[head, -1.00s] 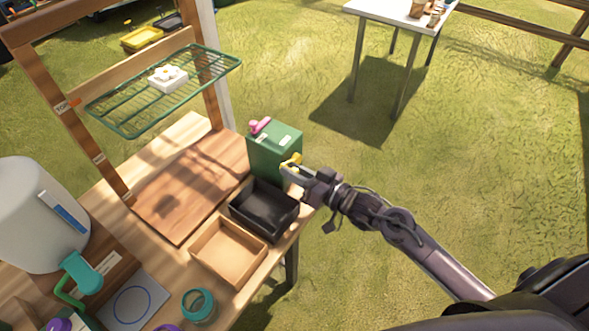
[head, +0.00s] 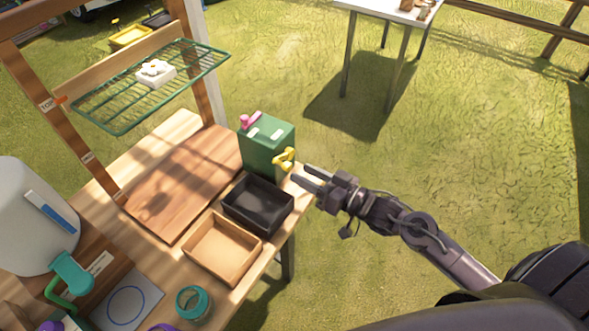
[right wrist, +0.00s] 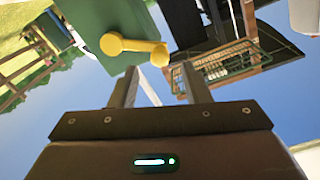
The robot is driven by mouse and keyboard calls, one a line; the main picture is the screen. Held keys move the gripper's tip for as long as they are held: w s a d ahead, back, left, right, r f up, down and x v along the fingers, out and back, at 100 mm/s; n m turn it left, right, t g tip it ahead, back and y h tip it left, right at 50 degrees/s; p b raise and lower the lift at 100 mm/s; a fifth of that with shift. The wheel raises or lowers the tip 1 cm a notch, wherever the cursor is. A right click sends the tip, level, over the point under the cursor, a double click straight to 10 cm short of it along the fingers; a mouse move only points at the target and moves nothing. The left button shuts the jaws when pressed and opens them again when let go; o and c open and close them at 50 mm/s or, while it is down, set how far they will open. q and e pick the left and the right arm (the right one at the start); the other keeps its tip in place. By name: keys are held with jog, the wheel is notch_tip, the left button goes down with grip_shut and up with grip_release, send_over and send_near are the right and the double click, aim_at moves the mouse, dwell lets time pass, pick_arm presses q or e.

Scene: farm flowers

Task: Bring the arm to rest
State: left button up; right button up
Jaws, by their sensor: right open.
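My right gripper (head: 308,180) is open and empty, just off the right edge of the wooden table, to the right of a green box (head: 262,150). The box has a yellow crank handle (head: 284,158) on its side and a pink knob (head: 249,119) on top. In the right wrist view the yellow handle (right wrist: 133,46) shows just beyond the fingertips (right wrist: 157,78), apart from them, with nothing between the fingers. My left gripper does not show.
A black tray (head: 233,212) and a tan wooden tray (head: 201,256) stand near the table edge. A green wire shelf (head: 118,121) holds a white block with a flower (head: 155,73). A white table (head: 374,8) stands farther off. Grass right of the bench is open.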

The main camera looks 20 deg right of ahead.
jog(key=shift+v, duration=1.05)
